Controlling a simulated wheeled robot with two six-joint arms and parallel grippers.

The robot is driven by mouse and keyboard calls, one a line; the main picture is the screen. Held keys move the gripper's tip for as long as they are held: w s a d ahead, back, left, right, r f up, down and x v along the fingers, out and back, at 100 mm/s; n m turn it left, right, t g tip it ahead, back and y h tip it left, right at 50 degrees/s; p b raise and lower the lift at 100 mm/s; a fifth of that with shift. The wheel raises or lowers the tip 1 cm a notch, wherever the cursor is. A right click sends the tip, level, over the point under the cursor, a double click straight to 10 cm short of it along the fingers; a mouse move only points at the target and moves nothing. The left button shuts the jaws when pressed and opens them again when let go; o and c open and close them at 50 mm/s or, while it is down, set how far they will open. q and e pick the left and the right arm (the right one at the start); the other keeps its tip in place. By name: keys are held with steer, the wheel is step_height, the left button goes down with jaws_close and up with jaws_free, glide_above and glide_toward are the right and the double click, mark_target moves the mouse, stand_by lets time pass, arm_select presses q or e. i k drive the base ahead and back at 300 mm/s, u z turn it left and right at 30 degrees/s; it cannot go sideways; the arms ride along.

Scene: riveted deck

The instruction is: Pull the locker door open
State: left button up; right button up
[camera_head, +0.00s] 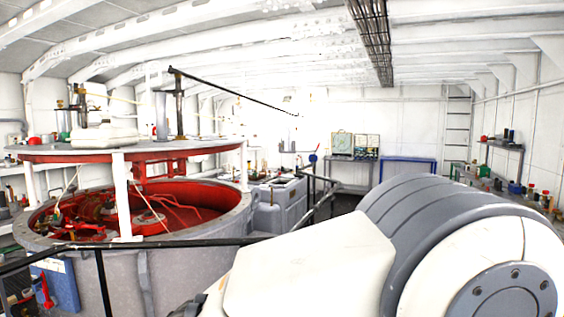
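No locker or locker door can be made out in the head view. A large white and grey arm link of mine fills the lower right and hides what lies behind it. Neither of my grippers can be seen.
A big round grey vat (185,265) with a red inside stands at the left under a red-edged round platform (60,152). A black railing (130,245) runs in front of it. A blue-framed bench (408,160) and a shelf (502,145) stand farther back. A ladder (456,125) is on the back wall.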

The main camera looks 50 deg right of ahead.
mark_target(234, 156)
steer(key=z, duration=2.65)
steer(key=i, duration=6.3)
steer(key=u, duration=1.1)
